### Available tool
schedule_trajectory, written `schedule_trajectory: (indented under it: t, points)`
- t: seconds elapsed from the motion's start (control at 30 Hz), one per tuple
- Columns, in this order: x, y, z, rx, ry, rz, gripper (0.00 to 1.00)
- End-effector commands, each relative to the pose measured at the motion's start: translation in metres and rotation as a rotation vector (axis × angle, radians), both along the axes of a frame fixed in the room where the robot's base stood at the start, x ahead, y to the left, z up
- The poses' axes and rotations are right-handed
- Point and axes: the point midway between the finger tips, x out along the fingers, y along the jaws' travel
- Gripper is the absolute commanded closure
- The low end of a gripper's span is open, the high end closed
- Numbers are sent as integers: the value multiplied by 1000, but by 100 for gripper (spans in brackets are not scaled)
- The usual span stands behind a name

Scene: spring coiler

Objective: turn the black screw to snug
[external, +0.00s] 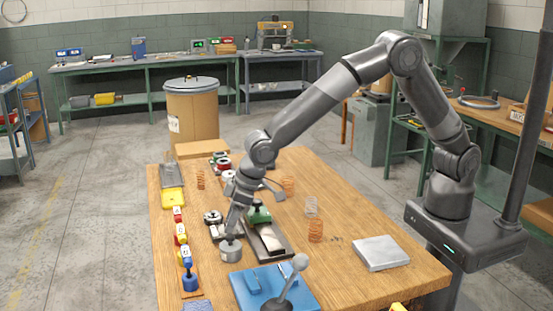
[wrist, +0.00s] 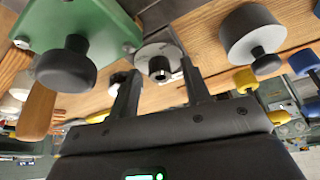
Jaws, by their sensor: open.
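My gripper (wrist: 160,70) is open, its two dark fingers apart and nothing gripped between them. Between the fingertips in the wrist view is a small black screw-like head (wrist: 159,69) on a round metal fixture (wrist: 150,50). I cannot tell whether the fingers touch it. A wide black knob (wrist: 67,65) stands on a green block (wrist: 85,22) to the left. A grey cylinder (wrist: 250,32) with a black knob is to the right. In the external view my gripper (external: 233,218) is low over the table, and the fixture is partly hidden.
The green block (external: 259,215) sits by a dark tray (external: 280,245). The grey cylinder (external: 230,250) stands in front of the gripper.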

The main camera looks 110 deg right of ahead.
Motion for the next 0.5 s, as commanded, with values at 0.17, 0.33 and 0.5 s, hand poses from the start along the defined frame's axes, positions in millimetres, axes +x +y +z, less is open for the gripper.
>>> schedule_trajectory:
  t: [0.17, 0.33, 0.5]
  points:
    - [-4, 2, 13, 0, -4, 0, 56]
    - [-15, 5, 41, 0, -4, 2, 56]
    - [-27, 8, 71, 1, -3, 1, 56]
